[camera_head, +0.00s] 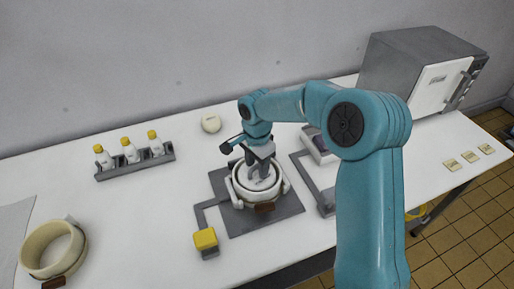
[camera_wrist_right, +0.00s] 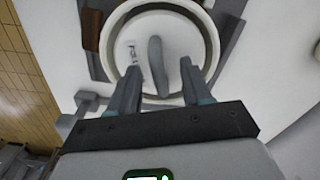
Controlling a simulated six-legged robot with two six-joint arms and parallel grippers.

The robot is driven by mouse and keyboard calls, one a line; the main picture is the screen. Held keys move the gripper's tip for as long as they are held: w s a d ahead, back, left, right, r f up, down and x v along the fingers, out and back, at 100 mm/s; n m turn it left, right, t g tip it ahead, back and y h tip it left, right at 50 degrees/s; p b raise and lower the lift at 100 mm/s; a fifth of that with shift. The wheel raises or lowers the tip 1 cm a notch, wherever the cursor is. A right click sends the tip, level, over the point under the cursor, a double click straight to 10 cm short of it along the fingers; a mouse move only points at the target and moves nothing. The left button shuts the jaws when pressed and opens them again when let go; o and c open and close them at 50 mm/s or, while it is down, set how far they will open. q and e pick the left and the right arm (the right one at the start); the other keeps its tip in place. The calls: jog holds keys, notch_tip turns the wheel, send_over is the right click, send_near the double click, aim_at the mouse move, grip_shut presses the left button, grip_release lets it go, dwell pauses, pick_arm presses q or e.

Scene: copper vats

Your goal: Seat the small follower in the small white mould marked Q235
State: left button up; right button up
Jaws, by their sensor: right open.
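The small white mould (camera_head: 234,196) is a round ring with a brown tag, standing on a dark grey plate; its rim also shows in the right wrist view (camera_wrist_right: 212,40). A pale disc (camera_wrist_right: 140,28), which looks like the small follower, lies inside the ring, with small, unreadable marks at its left. Two grey elongated shapes (camera_wrist_right: 157,65) show over it; I cannot tell which is a handle and which a shadow. My right gripper (camera_head: 260,176) points down into the mould; in the wrist view its open fingers (camera_wrist_right: 160,88) stand either side of these shapes. My left gripper is out of view.
A larger cream ring (camera_head: 78,243) lies at the left. A rack (camera_head: 135,167) of yellow-capped bottles and a round pale object (camera_head: 211,122) stand behind. A yellow block (camera_head: 205,239) is beside the plate (camera_head: 270,217). A grey oven-like box (camera_head: 418,70) is at the back right.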

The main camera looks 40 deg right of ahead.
notch_tip(320, 180, up, 16)
jog(key=shift+f, duration=0.25)
